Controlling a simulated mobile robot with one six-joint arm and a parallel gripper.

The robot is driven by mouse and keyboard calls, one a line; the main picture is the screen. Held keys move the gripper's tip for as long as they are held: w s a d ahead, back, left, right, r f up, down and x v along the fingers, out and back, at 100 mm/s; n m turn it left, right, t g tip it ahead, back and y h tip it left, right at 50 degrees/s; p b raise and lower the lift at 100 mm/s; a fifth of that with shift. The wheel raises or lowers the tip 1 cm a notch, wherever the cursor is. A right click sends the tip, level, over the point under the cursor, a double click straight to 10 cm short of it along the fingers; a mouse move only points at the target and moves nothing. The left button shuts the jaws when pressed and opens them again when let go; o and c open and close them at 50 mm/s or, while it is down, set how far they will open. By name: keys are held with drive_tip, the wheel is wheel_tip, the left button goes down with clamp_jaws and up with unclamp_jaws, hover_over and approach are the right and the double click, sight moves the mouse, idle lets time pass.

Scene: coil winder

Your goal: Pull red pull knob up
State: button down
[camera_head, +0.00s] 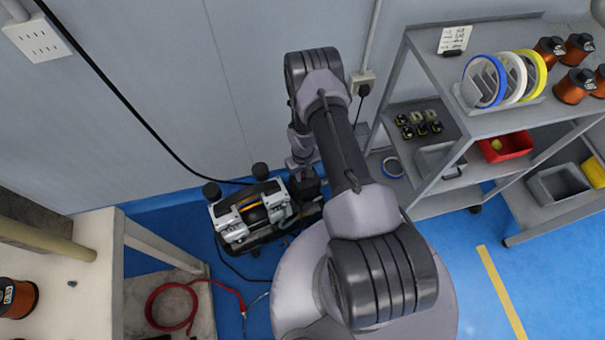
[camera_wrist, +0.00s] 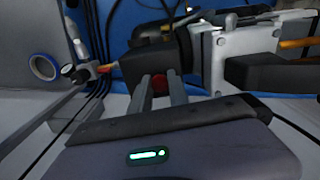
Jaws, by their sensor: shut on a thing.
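The red pull knob (camera_wrist: 159,84) shows as a small red patch in the wrist view, between the tips of my gripper (camera_wrist: 157,86). The two grey fingers are shut on it. The knob sits against a black box-shaped part (camera_wrist: 158,66) of a grey and black machine. In the head view the machine (camera_head: 250,215) stands on the blue floor by the wall. My arm reaches down to its right end, and there the knob and the fingertips are hidden or too small to make out.
A shelf cart (camera_head: 425,198) with tape rolls (camera_head: 485,82) and orange spools stands to the right. A white table (camera_head: 75,285) is at the lower left, with a red cable (camera_head: 170,288) near it. Black hoses (camera_wrist: 95,60) run close to the gripper's left. Blue floor lies open at the lower right.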

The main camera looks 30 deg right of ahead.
sight(303, 175)
drive_tip(key=shift+r, duration=0.4)
drive_tip(key=c, duration=1.2)
unclamp_jaws()
drive_tip(key=shift+c, duration=0.2)
drive_tip(key=shift+r+p, duration=2.3)
drive_tip(key=shift+r, duration=0.8)
